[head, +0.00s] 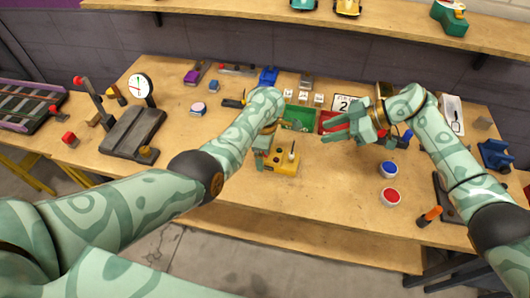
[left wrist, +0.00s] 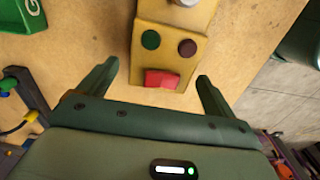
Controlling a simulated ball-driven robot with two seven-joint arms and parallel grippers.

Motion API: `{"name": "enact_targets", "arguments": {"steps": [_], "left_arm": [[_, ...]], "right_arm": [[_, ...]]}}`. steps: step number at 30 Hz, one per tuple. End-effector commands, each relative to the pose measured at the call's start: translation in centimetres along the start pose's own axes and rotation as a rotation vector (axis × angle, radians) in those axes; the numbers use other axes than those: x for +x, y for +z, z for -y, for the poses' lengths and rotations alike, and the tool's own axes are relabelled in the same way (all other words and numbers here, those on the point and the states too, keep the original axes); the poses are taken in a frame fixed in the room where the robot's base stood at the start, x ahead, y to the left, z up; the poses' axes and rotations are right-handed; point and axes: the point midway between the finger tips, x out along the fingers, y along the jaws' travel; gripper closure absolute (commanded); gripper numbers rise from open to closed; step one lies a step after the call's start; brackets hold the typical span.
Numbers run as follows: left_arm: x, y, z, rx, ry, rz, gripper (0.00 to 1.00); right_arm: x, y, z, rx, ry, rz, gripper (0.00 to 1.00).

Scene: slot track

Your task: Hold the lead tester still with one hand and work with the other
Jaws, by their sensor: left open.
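The lead tester appears to be the yellow box (head: 286,163) near the front middle of the bench, with a pale upright post on top. In the left wrist view the yellow box (left wrist: 168,55) shows a dark green disc, a dark red disc and a red block at its near end. My left gripper (head: 266,150) is beside the box; in the left wrist view its open fingers (left wrist: 157,76) stand either side of the near end, with gaps on both sides.
A green tray (head: 303,113) and a red tray, partly hidden by my right gripper, lie behind. A blue button (head: 389,168) and red button (head: 391,196) stand at right. A dark scale (head: 132,132) with a dial stands at left. The bench front is mostly clear.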

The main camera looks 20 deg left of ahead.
Motion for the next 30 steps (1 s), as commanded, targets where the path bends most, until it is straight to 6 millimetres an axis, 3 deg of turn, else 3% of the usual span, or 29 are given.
{"name": "enact_targets", "arguments": {"steps": [6, 17, 21, 23, 24, 25, 26, 30], "left_arm": [[1.5, -0.1, -0.1, 0.0, 0.001, -0.001, 0.09], [1.8, -0.1, -0.1, -0.001, 0.003, -0.001, 0.09], [1.8, -0.1, 0.0, -0.001, 0.003, -0.001, 0.48], [1.8, -0.1, 0.0, -0.001, 0.003, 0.0, 0.63], [1.8, -0.1, 0.0, -0.001, 0.003, 0.0, 0.63], [1.8, -0.1, 0.0, -0.001, 0.003, 0.0, 0.26], [1.8, -0.1, 0.0, -0.001, 0.003, 0.0, 0.18], [1.8, -0.1, 0.0, -0.001, 0.002, 0.0, 0.17]], "right_arm": [[0.0, 0.0, 0.0, 0.0, 0.0, 0.0, 0.64], [0.0, 0.0, 0.0, 0.0, 0.0, 0.0, 0.64], [0.0, 0.0, 0.0, 0.0, 0.0, 0.0, 0.64], [0.0, 0.0, 0.0, 0.0, 0.0, 0.0, 0.64], [0.0, 0.0, 0.0, 0.0, 0.0, 0.0, 0.64], [0.0, 0.0, 0.0, 0.0, 0.0, 0.0, 0.64], [0.0, 0.0, 0.0, 0.0, 0.0, 0.0, 0.64], [0.0, 0.0, 0.0, 0.0, 0.0, 0.0, 0.64]]}}
